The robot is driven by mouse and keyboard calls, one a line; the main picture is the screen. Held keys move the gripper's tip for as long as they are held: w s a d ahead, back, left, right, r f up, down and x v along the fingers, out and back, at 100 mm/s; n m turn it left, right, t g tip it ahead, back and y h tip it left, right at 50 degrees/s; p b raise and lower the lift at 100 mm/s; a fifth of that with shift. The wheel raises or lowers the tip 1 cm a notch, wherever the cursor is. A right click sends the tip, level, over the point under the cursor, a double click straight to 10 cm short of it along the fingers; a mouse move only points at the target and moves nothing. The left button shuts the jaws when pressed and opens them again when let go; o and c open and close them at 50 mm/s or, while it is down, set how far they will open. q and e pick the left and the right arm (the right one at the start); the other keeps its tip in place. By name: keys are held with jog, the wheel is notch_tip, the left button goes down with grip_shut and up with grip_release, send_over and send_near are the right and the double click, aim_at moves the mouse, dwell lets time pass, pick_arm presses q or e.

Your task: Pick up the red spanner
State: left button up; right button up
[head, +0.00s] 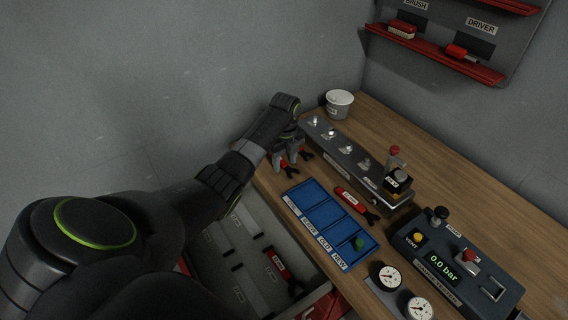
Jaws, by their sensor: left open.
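A red spanner (352,200) with a dark open-ended jaw lies on the wooden bench, between the blue tray and the grey block with knobs. A second red-handled spanner (279,265) with a dark head lies in the open grey drawer below the bench. My left gripper (292,163) points down at the bench's left end, beyond the tray's far left corner. It is open, apart from both spanners. Red patches show at its fingers; I cannot tell whether they belong to it. My right gripper is not in view.
The blue tray (312,197) has labelled compartments; a green piece (359,243) is in the near right one. A white cup (339,103) stands at the back. The knobbed block (345,150), dark pressure unit (455,270) and gauges (388,277) crowd the bench. The right rear bench is clear.

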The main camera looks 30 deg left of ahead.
pick_arm(q)
grip_shut()
